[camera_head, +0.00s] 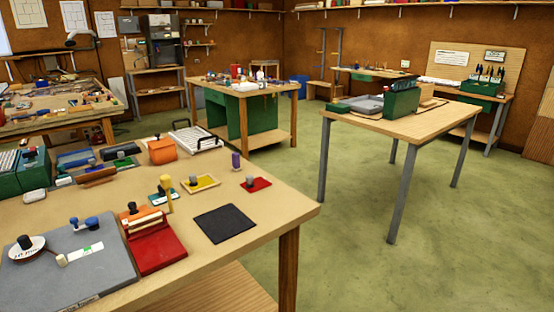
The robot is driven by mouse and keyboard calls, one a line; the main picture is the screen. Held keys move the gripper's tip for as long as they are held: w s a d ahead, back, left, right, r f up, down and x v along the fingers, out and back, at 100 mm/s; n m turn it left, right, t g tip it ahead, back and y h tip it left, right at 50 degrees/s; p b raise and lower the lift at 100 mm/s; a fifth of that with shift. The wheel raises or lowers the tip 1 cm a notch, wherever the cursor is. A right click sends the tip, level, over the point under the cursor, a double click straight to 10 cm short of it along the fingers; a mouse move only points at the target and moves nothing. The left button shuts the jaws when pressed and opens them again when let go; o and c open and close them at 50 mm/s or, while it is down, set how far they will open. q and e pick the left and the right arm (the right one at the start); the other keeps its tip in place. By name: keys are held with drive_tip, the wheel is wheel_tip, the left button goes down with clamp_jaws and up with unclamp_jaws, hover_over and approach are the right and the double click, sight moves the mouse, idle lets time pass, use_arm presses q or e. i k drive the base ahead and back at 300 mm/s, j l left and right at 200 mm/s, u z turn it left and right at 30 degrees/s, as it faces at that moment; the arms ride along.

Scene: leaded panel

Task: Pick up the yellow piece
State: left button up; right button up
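A flat yellow piece (208,180) with a grey knob on it lies on the near workbench (270,205), towards its back right. A red piece (262,185) with a similar knob lies to its right. A teal piece (156,200) with a dark knob lies to its left. An upright yellow stick (167,181) stands beside the teal piece; I cannot tell whether they touch. A black square mat (227,223) lies in front of the yellow piece. Neither of my grippers is in view.
A red device (158,250) and a grey board (70,268) fill the bench's near left. An orange block (162,150), a white rack (197,138) and a purple peg (236,160) stand behind. Green floor (350,265) is open right of the bench.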

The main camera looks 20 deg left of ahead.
sight(194, 182)
drive_tip(key=u, duration=1.2)
